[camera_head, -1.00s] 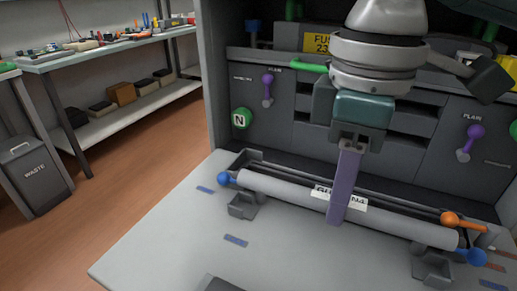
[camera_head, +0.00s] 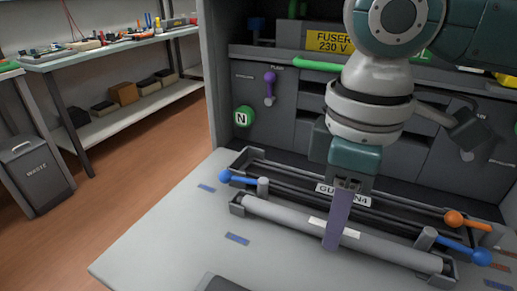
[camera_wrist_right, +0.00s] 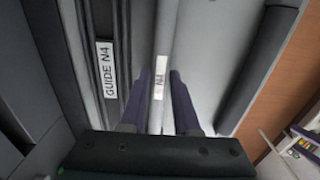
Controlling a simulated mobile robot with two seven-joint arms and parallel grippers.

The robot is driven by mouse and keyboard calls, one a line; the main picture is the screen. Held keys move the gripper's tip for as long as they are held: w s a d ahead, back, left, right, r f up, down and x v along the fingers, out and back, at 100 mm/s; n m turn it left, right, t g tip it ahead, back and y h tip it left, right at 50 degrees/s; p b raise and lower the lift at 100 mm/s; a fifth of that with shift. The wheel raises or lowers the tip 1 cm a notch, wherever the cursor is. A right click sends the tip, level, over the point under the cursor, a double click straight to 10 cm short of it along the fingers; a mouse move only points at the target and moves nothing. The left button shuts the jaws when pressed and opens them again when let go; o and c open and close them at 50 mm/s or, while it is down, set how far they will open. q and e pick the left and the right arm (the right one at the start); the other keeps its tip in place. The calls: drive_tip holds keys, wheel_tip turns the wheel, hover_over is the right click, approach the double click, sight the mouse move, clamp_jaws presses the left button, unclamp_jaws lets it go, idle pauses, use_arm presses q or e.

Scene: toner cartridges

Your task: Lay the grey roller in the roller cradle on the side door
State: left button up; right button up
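The long grey roller (camera_head: 285,220) lies across the side door (camera_head: 175,235) with a white label at its middle. Its ends are at the two cradle brackets, left (camera_head: 236,206) and right (camera_head: 447,272); I cannot tell whether it is fully seated. My right gripper (camera_head: 335,243) points down over the roller's middle. My left gripper is not in view.
Blue-knobbed levers, left (camera_head: 226,177) and right (camera_head: 480,257), and an orange-knobbed lever (camera_head: 454,219) stand near the roller's ends. A guide strip (camera_head: 300,180) labelled "GUIDE N4" runs behind. The machine's front panel (camera_head: 285,125) rises at the back.

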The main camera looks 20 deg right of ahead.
drive_tip(key=o, duration=0.4)
drive_tip(key=shift+r, duration=0.15)
drive_tip(key=shift+r, duration=0.35)
wheel_tip(320, 180, up, 12)
drive_tip(key=p, duration=0.2)
drive_tip(key=shift+r, duration=0.15)
